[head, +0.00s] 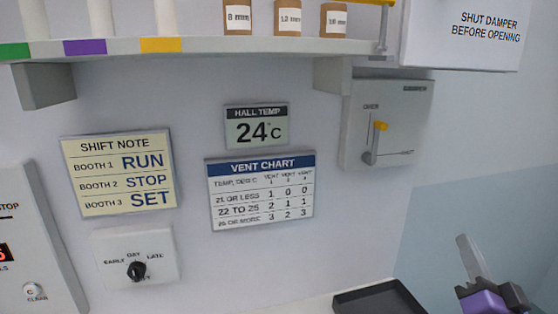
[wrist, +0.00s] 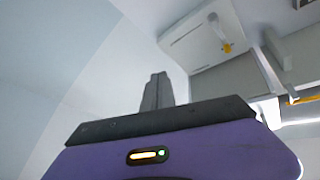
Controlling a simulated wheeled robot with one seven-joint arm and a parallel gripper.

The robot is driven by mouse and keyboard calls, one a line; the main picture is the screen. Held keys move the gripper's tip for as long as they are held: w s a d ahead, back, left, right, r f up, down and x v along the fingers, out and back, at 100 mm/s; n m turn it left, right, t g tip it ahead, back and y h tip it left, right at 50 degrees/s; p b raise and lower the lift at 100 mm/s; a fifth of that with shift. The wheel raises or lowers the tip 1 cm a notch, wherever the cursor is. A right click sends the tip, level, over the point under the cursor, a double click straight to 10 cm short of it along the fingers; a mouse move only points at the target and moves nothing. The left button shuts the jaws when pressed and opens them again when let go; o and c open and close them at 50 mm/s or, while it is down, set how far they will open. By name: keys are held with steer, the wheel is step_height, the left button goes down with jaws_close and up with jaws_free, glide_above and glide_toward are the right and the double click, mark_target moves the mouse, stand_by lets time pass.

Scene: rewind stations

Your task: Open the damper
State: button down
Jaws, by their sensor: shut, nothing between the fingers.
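The damper (head: 404,112) is a pale grey box on the wall at the upper right of the head view, with "OPEN" printed near its upper left. Its lever (head: 371,145) is a grey bar with an orange knob (head: 381,126), pointing up and slightly right; a small mark at the lower right is too small to read. In the wrist view the damper box (wrist: 190,42) and its orange knob (wrist: 227,48) show at the upper right. My gripper (head: 467,247) is shut and empty, below and right of the damper and apart from it. Its fingers also show in the wrist view (wrist: 157,90).
A white cabinet (head: 425,45) marked "SHUT DAMPER BEFORE OPENING" hangs above right of the damper. A shelf (head: 215,45) with its bracket (head: 330,75) is at the damper's upper left. A dark tray (head: 375,300) lies below. The wall between gripper and damper looks clear.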

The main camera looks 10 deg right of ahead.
steer(key=s+a+f+n+g+y, duration=0.1)
steer(key=s+a+f+n+y, duration=0.1)
steer(key=s+a+f, duration=0.4)
steer(key=s+a+f+n+g+y, duration=0.2)
steer(key=s+a+f+n, duration=0.3)
steer(key=s, duration=1)
steer(key=s+a+f+n+g+y, duration=0.2)
steer(key=s+a+f+n+y, duration=0.1)
steer(key=s+a+f, duration=0.5)
steer(key=s+a, duration=0.3)
steer(key=a, duration=0.1)
steer(key=shift+f+n+y, duration=0.25)
steer(key=shift+n+y, duration=0.05)
steer(key=shift+w+a, duration=0.1)
steer(key=shift+a, duration=0.05)
